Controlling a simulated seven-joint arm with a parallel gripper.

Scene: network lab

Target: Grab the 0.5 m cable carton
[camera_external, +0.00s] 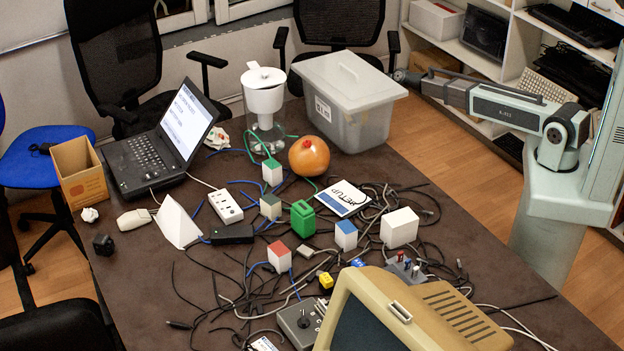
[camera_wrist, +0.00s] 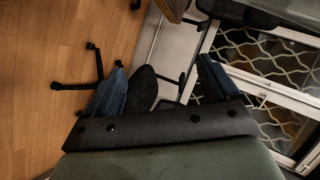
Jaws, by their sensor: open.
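No length label is legible, so I cannot tell which is the 0.5 m cable carton. My gripper (camera_external: 400,76) is at the far right edge of the table, beside the grey bin, away from the small cartons. In the wrist view my gripper (camera_wrist: 162,82) is open and empty, with floor and chair parts beyond it.
The lidded grey bin (camera_external: 347,95) stands near my gripper. A water filter jug (camera_external: 264,95), orange ball (camera_external: 309,156), green container (camera_external: 302,218), laptop (camera_external: 150,160) and beige monitor (camera_external: 420,310) crowd the table (camera_external: 130,275). Tangled cables surround the cartons. The table's left front is mostly clear.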

